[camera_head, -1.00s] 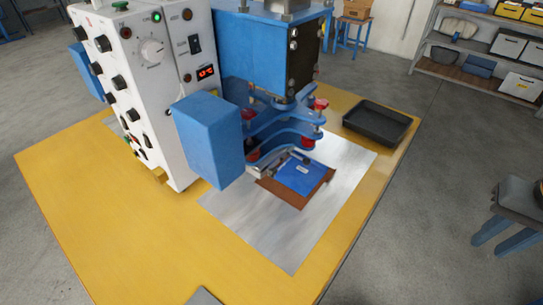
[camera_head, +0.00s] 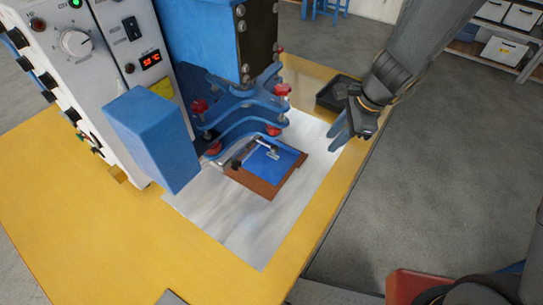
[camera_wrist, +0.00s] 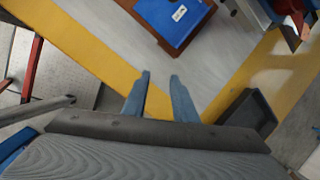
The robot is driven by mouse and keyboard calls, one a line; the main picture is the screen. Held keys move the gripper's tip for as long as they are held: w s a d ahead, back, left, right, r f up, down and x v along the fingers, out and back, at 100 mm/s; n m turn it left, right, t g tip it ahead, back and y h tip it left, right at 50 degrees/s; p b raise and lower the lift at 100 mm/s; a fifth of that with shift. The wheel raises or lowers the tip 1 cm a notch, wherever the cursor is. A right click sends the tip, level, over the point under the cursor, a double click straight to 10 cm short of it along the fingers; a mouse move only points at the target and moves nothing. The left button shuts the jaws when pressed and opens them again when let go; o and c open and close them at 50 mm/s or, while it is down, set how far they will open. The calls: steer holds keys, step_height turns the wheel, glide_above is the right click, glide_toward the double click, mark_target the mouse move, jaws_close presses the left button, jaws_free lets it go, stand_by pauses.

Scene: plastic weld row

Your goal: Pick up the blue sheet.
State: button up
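The blue sheet (camera_head: 267,163) lies flat on a brown base (camera_head: 262,187) beneath the blue press. A small white label shows on it. In the wrist view the sheet (camera_wrist: 167,22) is at the top, beyond my fingertips, on its brown base (camera_wrist: 194,29). My gripper (camera_head: 338,132) is to the right of the sheet, above the table's right edge. In the wrist view my gripper (camera_wrist: 160,76) has its two blue fingers apart with nothing between them. The sheet's far side is partly hidden by the press parts and a metal clamp.
The blue press (camera_head: 245,105) with red knobs stands over the sheet's far side. A white control box (camera_head: 100,65) is at left. A dark tray (camera_head: 328,95) lies behind my gripper and shows in the wrist view (camera_wrist: 248,112). The metal plate (camera_head: 235,225) in front is clear.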

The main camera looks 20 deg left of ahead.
mark_target(300, 153)
steer(key=w+a+f+m, duration=0.1)
steer(key=a+f+m, duration=0.1)
steer(key=w+a+f+m, duration=0.1)
steer(key=a+f+m, duration=0.1)
steer(key=f, duration=0.1)
steer(key=w+a+f+m, duration=0.1)
steer(key=a+f+m, duration=0.1)
steer(key=shift+w+a+f+m+y, duration=0.25)
steer(key=shift+a+f+m+y, duration=0.05)
steer(key=shift+a+f+m, duration=0.1)
steer(key=shift+p+x, duration=0.6)
steer(key=shift+x, duration=2.15)
steer(key=shift+w+d, duration=0.1)
steer(key=shift+w, duration=0.05)
jaws_close()
